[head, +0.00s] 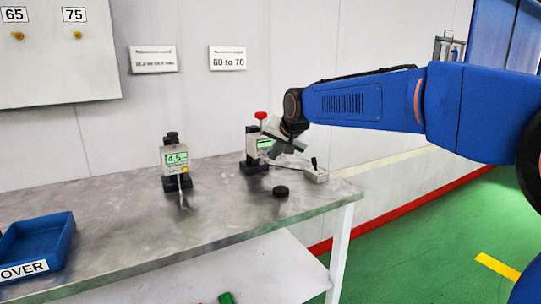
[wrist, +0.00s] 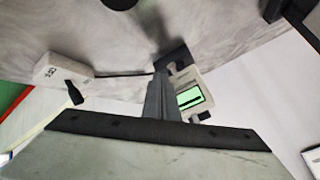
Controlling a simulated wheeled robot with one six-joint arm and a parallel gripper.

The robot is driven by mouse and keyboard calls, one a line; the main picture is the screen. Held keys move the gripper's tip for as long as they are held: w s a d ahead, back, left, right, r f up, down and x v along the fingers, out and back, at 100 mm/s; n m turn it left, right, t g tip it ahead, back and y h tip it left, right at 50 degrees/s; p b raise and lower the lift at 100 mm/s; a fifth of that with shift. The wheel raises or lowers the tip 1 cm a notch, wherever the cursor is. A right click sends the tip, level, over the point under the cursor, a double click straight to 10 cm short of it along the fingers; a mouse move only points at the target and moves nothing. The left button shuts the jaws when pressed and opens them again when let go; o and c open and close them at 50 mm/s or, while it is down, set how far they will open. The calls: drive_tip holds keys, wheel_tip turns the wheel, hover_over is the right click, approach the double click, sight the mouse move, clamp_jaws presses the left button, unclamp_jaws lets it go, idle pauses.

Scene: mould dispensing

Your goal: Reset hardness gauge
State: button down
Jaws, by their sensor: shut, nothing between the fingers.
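Two gauges with green displays stand on the grey metal table (head: 110,235). The left gauge (head: 174,160) shows about 4.5 and has a yellow button at its lower right. The right gauge (head: 252,147) has a red knob on top and is partly hidden by my arm; its reading is not legible. My gripper (head: 282,152) is shut and empty, right beside the right gauge. In the wrist view the shut fingers (wrist: 162,80) overlap the left edge of a gauge (wrist: 191,98) with a lit green display; I cannot tell whether they touch.
A white box with a black lever (head: 315,173) stands right of the gripper; it also shows in the wrist view (wrist: 62,72). A black disc (head: 280,191) lies near the table's front edge. A blue tray (head: 40,238) is at the left. A "60 to 70" sign (head: 227,58) hangs behind.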

drive_tip(key=shift+s, duration=0.1)
drive_tip(key=shift+s+d, duration=0.45)
drive_tip(key=shift+s, duration=0.15)
drive_tip(key=s+d, duration=0.2)
drive_tip(key=s, duration=0.2)
drive_tip(key=shift+s+d, duration=0.1)
drive_tip(key=shift+d, duration=0.3)
idle(0.6)
